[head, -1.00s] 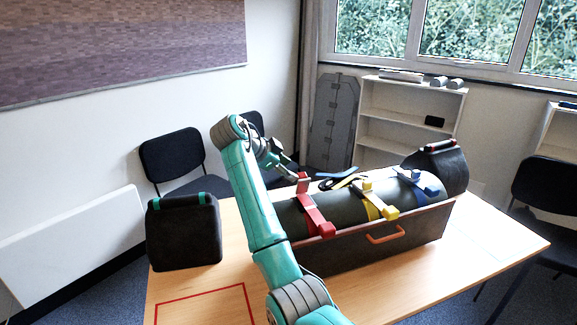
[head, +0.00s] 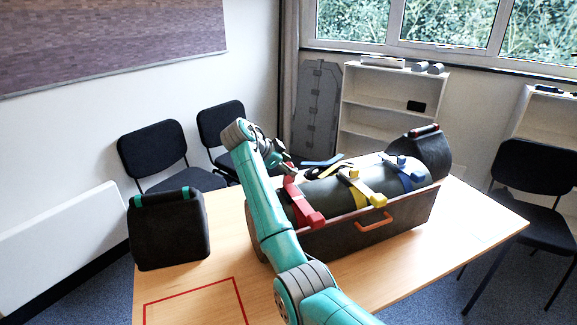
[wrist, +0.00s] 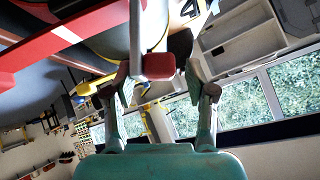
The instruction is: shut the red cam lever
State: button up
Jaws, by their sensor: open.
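A red strap with a red cam lever (head: 290,185) crosses the near left end of a dark cylinder (head: 332,192) lying in an open box (head: 335,238). The lever stands up at the cylinder's far side. The strap's red block (head: 314,219) sits at the box's front edge. My gripper (head: 283,164) is open beside the lever's top, partly hidden by my arm. In the wrist view, a red end block (wrist: 158,67) on a pale bar shows between and just beyond my open fingertips (wrist: 160,88). I cannot tell whether they touch it.
A yellow strap (head: 360,191) and a blue strap (head: 404,172) cross the cylinder farther right. A black case (head: 168,232) stands at the table's left. A red outlined area (head: 195,300) on the front of the table (head: 400,262) is bare.

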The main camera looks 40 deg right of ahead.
jog(key=shift+d+f, duration=0.2)
jog(key=shift+d, duration=0.05)
jog(key=shift+r, duration=0.1)
jog(key=c, duration=1)
grip_shut()
jog(key=shift+r, duration=0.1)
